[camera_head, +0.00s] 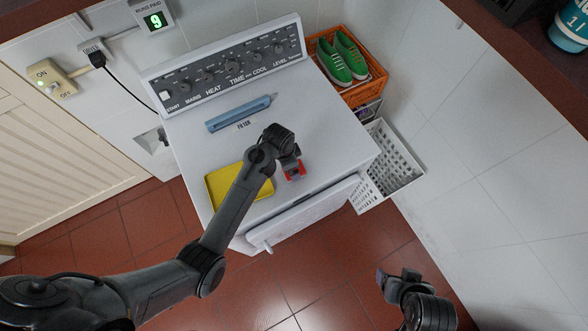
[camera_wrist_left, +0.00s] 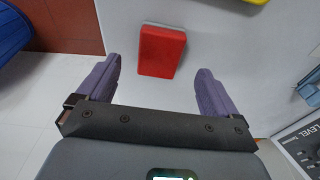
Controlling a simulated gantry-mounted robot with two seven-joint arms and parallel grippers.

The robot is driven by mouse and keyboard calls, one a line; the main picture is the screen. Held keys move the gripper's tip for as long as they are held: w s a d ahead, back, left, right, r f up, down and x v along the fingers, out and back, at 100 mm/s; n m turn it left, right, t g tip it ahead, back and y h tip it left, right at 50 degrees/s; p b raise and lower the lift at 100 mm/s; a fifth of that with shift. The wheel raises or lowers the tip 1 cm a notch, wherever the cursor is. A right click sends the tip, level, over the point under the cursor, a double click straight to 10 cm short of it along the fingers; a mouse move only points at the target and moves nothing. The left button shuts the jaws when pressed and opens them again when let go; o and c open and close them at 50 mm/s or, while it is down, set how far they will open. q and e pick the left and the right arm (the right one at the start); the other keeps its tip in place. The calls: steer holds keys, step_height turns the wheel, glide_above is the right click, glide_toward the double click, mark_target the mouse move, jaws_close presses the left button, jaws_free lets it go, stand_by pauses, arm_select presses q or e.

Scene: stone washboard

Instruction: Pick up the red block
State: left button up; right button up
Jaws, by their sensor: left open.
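The red block (camera_head: 294,173) lies on the white top of the machine (camera_head: 335,140), partly hidden under my left gripper (camera_head: 290,164). In the left wrist view the red block (camera_wrist_left: 161,51) shows whole, a flat rectangle on the white surface. My left gripper (camera_wrist_left: 159,67) is open there, with one purple finger on each side of the block and visible gaps to both. It does not hold the block. My right gripper (camera_head: 398,276) is at the lower right of the head view, over the red tiled floor, far from the block; its jaw opening is unclear.
A yellow tray (camera_head: 212,193) lies left of the block, and a blue tool (camera_head: 240,113) lies behind it. The control panel (camera_head: 228,68) rises at the back. An orange crate with green shoes (camera_head: 342,58) and a white basket (camera_head: 405,160) stand to the right.

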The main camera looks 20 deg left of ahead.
mark_target(302, 170)
arm_select(q)
steer(key=shift+w+d+f+p, duration=0.1)
steer(key=shift+w+d+f, duration=0.05)
steer(key=shift+f, duration=0.75)
steer(key=shift+w+d+f+p, duration=0.1)
steer(key=shift+w+d+f, duration=0.05)
steer(key=shift+f, duration=0.7)
steer(key=shift+w+d+f+p, duration=0.1)
steer(key=shift+w+d+f, duration=0.05)
steer(key=shift+f, duration=0.75)
arm_select(e)
steer(key=shift+d+r, duration=0.2)
steer(key=shift+r, duration=0.1)
arm_select(q)
steer(key=shift+c, duration=0.4)
steer(key=c, duration=1.1)
arm_select(e)
steer(key=shift+a, duration=0.15)
arm_select(q)
steer(key=shift+o, duration=0.2)
steer(key=shift+r, duration=0.15)
arm_select(e)
steer(key=shift+r, duration=0.15)
